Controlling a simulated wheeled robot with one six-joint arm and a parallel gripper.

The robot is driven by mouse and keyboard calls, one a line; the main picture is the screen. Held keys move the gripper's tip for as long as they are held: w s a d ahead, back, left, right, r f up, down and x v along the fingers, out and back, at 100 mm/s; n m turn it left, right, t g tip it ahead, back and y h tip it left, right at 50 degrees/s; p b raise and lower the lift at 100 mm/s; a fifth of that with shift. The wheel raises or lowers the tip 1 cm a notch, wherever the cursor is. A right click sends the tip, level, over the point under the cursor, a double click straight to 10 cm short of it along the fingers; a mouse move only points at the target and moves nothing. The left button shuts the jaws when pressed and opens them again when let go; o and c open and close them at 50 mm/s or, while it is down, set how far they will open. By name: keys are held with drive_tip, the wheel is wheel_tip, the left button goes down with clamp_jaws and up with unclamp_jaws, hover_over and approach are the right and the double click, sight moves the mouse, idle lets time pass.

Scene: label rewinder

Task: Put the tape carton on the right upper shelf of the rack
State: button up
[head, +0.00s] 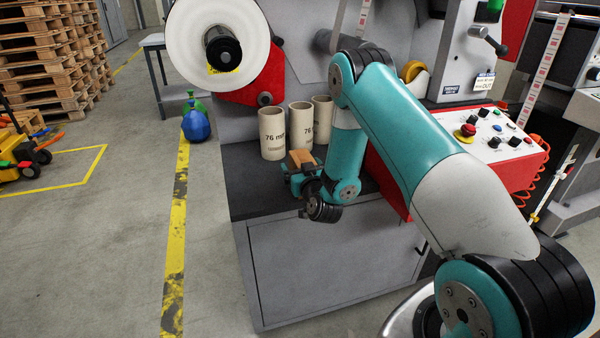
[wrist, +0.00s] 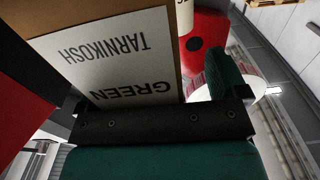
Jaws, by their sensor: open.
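A small brown carton (head: 301,158) sits on the dark ledge of the machine, beside the cardboard cores. In the wrist view a brown carton with a white label (wrist: 112,62) fills the upper left; the label reads "GREEN TARNIKOSH" upside down. I cannot tell for sure that it is the tape carton. My gripper (head: 300,170) is open and right at the carton, with one dark green finger (wrist: 218,72) to the right of it in the wrist view. Contact between finger and carton cannot be made out. No rack or upper shelf shows in either view.
Several cardboard cores (head: 272,134) stand behind the carton. A large white roll (head: 190,50) hangs above left. A red control panel (head: 500,145) is at the right. A blue and green object (head: 195,122) stands on the floor. The floor left of the machine is mostly clear.

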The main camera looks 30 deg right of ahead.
drive_tip(key=shift+s+d, duration=0.1)
drive_tip(key=shift+d, duration=0.2)
drive_tip(key=shift+c, duration=0.2)
drive_tip(key=shift+d, duration=0.2)
drive_tip(key=c, duration=0.3)
drive_tip(key=shift+d+r, duration=0.1)
drive_tip(key=shift+d, duration=0.05)
drive_tip(key=c, duration=1)
drive_tip(key=shift+o, duration=0.2)
drive_tip(key=shift+r, duration=0.1)
wheel_tip(320, 180, up, 20)
drive_tip(key=p, duration=1.3)
drive_tip(key=s+a+f+n+y, duration=0.2)
drive_tip(key=s+a+n+y, duration=0.15)
drive_tip(key=a, duration=0.85)
drive_tip(key=s+f+y, duration=0.1)
drive_tip(key=s+f, duration=0.5)
drive_tip(key=f, duration=0.5)
drive_tip(key=shift+s+f+t, duration=0.25)
drive_tip(key=shift+t, duration=0.05)
